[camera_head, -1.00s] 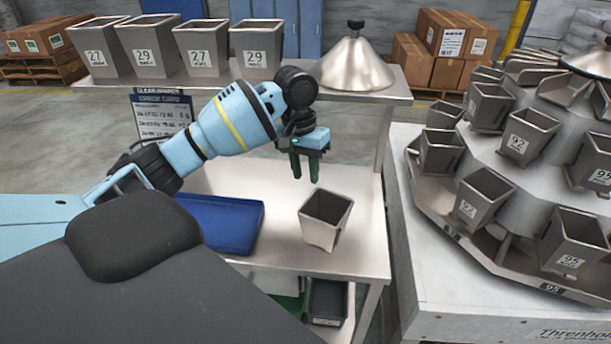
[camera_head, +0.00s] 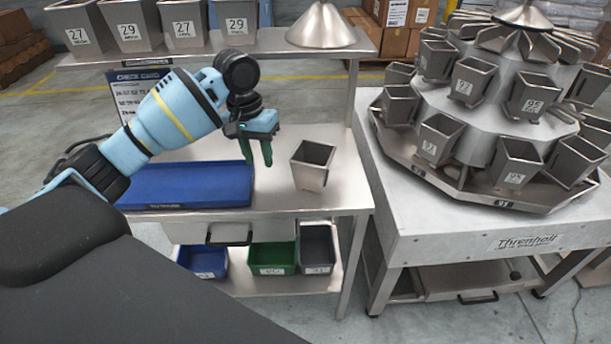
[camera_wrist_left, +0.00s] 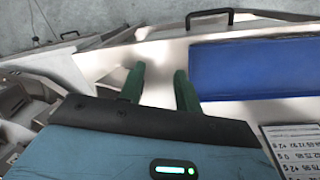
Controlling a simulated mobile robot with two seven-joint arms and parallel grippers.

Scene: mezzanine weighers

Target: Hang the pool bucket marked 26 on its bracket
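A grey tapered metal bucket (camera_head: 312,166) stands upright and open-topped on the steel bench (camera_head: 225,190). I cannot read a 26 on it. My left gripper (camera_head: 257,163) hangs just left of this bucket, fingers pointing down, apart from it. In the left wrist view its two green fingers (camera_wrist_left: 158,88) are spread with nothing between them. The weigher (camera_head: 490,140) at the right carries several similar buckets around its cone, with small number labels. I cannot pick out an empty bracket with certainty. My right gripper is not in view.
Buckets marked 27 (camera_head: 77,28) and 29 (camera_head: 237,22) stand on the upper shelf beside a metal cone (camera_head: 322,25). A blue tray (camera_head: 190,187) lies left on the bench. Below are blue (camera_head: 203,262), green (camera_head: 272,257) and dark bins (camera_head: 317,248).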

